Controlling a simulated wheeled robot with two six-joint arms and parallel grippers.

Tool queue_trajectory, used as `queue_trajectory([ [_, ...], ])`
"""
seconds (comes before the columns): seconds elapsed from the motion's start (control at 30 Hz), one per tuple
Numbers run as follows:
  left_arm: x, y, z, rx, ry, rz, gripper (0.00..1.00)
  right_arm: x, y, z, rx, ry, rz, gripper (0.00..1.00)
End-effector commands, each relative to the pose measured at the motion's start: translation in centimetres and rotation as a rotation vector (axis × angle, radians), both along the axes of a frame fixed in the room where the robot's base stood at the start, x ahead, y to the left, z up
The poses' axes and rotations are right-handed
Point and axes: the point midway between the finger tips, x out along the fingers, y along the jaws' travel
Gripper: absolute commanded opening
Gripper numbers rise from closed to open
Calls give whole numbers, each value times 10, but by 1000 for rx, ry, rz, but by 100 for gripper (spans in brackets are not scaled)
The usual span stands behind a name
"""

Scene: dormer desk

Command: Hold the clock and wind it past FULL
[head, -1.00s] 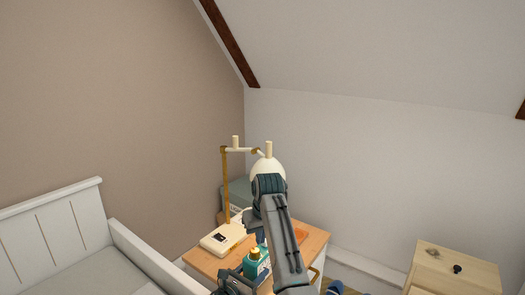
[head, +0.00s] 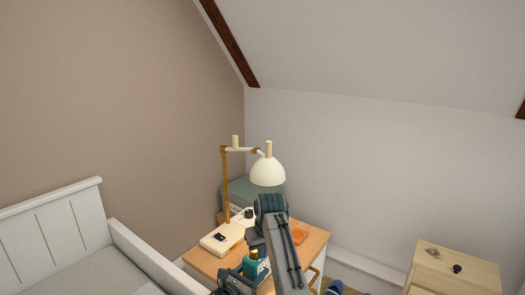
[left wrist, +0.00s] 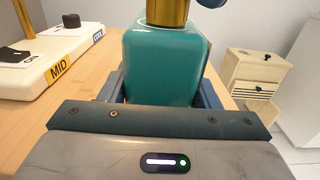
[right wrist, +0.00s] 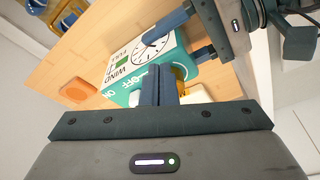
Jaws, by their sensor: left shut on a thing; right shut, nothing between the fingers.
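The clock (head: 251,267) is a teal box with a brass knob on top, standing on the wooden desk (head: 312,241). My left gripper (left wrist: 165,95) is shut on its sides, and the brass knob (left wrist: 167,10) rises above it. The right wrist view shows the clock's dial (right wrist: 153,48), WIND and FULL lettering with a green patch, and ON/OFF marks on the teal top. My right gripper (right wrist: 158,75) is shut and empty, its fingertips close to the clock's top and the knob (right wrist: 180,74). Contact cannot be told.
A lamp (head: 267,172) on a cream base (head: 222,238) marked MID and COOL stands left of the clock. An orange pad (right wrist: 79,91) lies on the desk. A box (head: 239,190) is at the back; a bed and wooden drawers flank the desk.

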Motion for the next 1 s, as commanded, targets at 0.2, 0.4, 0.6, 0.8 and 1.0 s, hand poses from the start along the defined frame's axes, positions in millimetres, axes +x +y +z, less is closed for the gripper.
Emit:
queue_trajectory([
  [0.2, 0, 1, 0, 1, 1, 1, 21, 0, 0, 0, 0, 0, 0, 0],
  [0.4, 0, 1, 0, 1, 1, 1, 21, 1, 1, 1, 0, -1, 0, 0],
  [0.6, 0, 1, 0, 1, 1, 1, 21, 3, 3, 0, 0, -1, 0, 0],
  [0.8, 0, 0, 0, 1, 0, 0, 21, 3, 3, 0, 1, -2, 0, 0],
  [1.0, 0, 0, 0, 0, 0, -1, 21, 1, 6, 0, 2, -1, 0, 0],
])
